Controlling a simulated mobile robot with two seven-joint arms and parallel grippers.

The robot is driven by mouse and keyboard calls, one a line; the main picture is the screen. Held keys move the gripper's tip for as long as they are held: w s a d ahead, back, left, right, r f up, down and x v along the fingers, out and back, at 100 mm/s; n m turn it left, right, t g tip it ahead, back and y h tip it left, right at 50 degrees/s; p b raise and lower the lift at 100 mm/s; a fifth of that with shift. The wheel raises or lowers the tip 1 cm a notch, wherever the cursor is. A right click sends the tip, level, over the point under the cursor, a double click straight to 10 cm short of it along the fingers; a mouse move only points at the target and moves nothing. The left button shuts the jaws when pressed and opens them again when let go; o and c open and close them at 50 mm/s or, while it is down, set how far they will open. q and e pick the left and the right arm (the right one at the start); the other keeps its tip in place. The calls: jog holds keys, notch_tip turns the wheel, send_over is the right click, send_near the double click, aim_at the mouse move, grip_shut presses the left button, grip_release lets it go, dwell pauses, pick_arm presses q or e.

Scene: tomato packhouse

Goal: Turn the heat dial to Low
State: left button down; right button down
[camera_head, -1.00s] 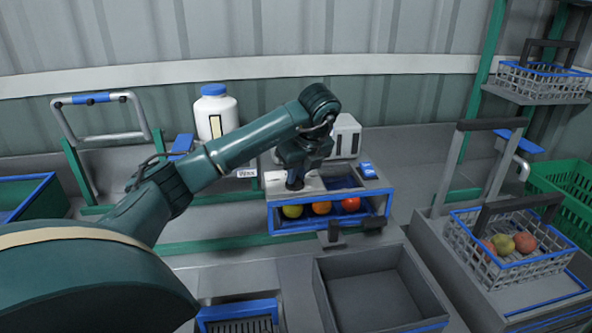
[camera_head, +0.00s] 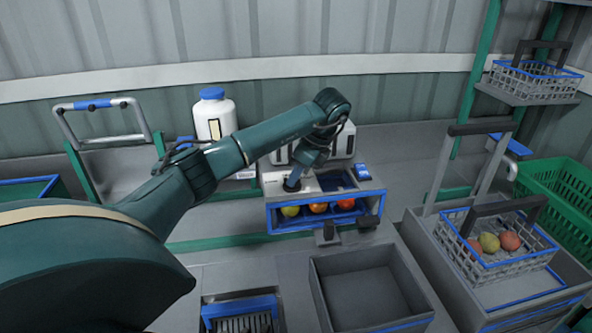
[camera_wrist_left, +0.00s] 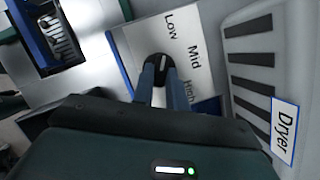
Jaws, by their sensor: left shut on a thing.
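The heat dial (camera_wrist_left: 158,71) is a round dark knob on a pale panel (camera_wrist_left: 135,45) marked Low, Mid and High. Its white mark points up the picture, roughly toward the word Low (camera_wrist_left: 171,27). My left gripper (camera_wrist_left: 163,72) is shut on the dial, one finger on each side, partly hiding it. In the head view, my left gripper (camera_head: 291,184) reaches down onto the pale top of the blue-edged unit (camera_head: 328,221). The arm hides the dial there. My right gripper is not in view.
The white dryer (camera_wrist_left: 262,50) stands beside the panel. A white bottle (camera_head: 214,117) with a blue cap stands behind my arm. Tomatoes (camera_head: 318,207) sit inside the blue-edged unit. An empty grey bin (camera_head: 322,298) is in front, and a wire basket (camera_head: 524,271) with fruit is at right.

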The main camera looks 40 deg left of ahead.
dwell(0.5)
pick_arm(q)
jog(key=c, duration=1.4)
grip_release()
jog(key=p+v, duration=0.1)
jog(key=v, duration=1.2)
jog(key=shift+r, duration=0.1)
